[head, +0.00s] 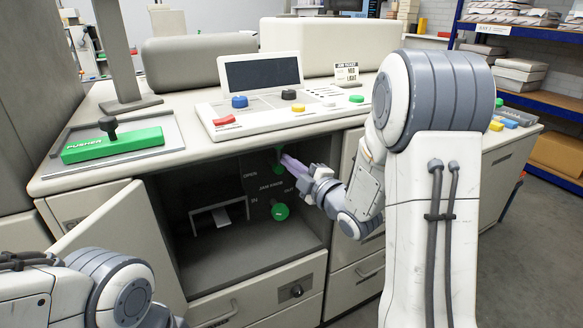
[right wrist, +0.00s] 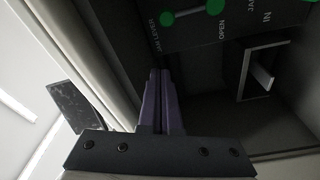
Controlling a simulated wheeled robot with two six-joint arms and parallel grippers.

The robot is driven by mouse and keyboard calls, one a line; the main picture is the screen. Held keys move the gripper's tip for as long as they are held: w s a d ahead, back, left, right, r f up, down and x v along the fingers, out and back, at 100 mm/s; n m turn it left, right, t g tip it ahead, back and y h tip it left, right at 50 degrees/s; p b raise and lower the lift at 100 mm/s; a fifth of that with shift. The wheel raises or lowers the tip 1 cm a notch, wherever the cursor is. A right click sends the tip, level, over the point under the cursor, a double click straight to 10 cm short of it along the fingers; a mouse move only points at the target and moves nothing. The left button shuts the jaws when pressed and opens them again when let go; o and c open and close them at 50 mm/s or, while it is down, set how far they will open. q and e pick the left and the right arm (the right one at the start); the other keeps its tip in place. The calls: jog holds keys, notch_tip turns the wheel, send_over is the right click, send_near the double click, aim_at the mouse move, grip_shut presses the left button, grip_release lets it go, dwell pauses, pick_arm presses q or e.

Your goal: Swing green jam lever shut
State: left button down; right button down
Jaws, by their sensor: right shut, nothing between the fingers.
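The green jam lever (right wrist: 190,12) is on a dark panel inside the open cabinet bay. In the right wrist view it is a bar with a green ball at each end, between the printed words "LEVER" and "OPEN". In the head view only a bit of green (head: 278,152) shows beside my right fingertips. My right gripper (head: 285,159) is shut and empty, reaching into the bay. In the right wrist view its purple fingers (right wrist: 159,73) are together, with their tips apart from the lever in the picture; I cannot tell the depth. My left gripper is out of view.
A round green knob (head: 280,211) sits lower on the panel. The open cabinet door (head: 103,240) stands at the left of the bay. The countertop (head: 190,158) overhangs it, carrying a control console (head: 270,112) and a green pusher handle (head: 112,145).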

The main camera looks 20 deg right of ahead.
jog(key=s+a+f+m+g+h, duration=0.1)
jog(key=s+a+f+m+g, duration=0.2)
jog(key=a, duration=0.5)
jog(key=s+a+f+m+g+h, duration=0.1)
jog(key=s+a+f+m+g, duration=0.35)
jog(key=s, duration=0.55)
jog(key=s+a+f+m+g, duration=0.1)
jog(key=s+a+f+g, duration=0.2)
jog(key=s+a+g, duration=0.55)
jog(key=s+d+g+h, duration=0.1)
jog(key=s+d+g, duration=0.1)
jog(key=s, duration=1)
notch_tip(320, 180, up, 15)
jog(key=p, duration=1.5)
jog(key=shift+s+d+r+m, duration=0.2)
jog(key=shift+s+m, duration=0.15)
jog(key=shift+m, duration=0.1)
